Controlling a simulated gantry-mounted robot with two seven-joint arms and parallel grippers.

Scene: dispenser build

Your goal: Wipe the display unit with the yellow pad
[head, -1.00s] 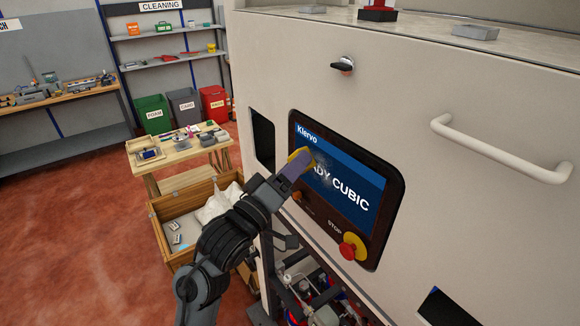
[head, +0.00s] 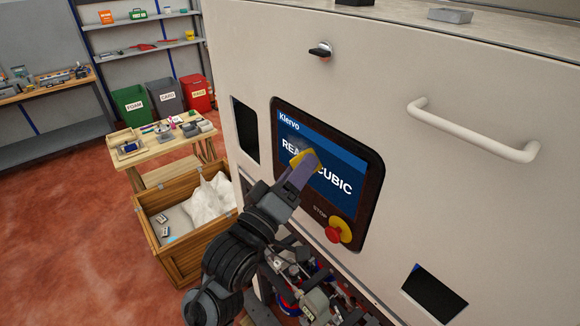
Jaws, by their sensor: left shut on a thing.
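The display unit (head: 345,172) is a blue screen in a dark frame on the cream machine front. It reads "Klervo" and a line ending in "CUBIC", partly hidden by my gripper and the pad. A faint pale smudge shows on the screen, left of the pad. My left gripper (head: 300,168) is shut on the yellow pad (head: 304,157), which is at the middle of the screen and seems to touch it. My right gripper is not in view.
A red stop button on a yellow base (head: 337,231) sits just below the screen. A white handle (head: 470,130) sticks out at the right, and a black knob (head: 321,50) is above. A wooden crate (head: 180,215) with a white bag stands at the left.

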